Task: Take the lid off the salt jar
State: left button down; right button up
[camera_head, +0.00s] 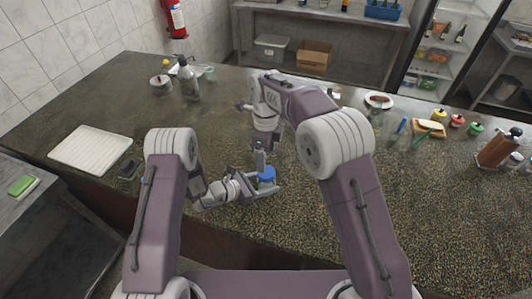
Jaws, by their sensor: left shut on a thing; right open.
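A blue round lid (267,173) shows near the middle of the counter, on what looks like the salt jar; the jar's body is mostly hidden. My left gripper (266,188) comes in from the left, low over the counter, and is shut on the jar just below the lid. My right gripper (261,162) points down from above, open, with its fingertips close to the lid's upper left side. I cannot tell whether it touches the lid.
The speckled counter (330,240) is clear around the grippers. A white ribbed board (90,149) lies at the left. A bottle (188,80) stands at the back left. A plate (379,101), a wooden board (428,128) and several small jars stand at the right.

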aim_at(266, 173)
notch_tip(266, 173, down, 8)
jog(key=shift+r, duration=0.25)
jog(key=shift+c, duration=0.2)
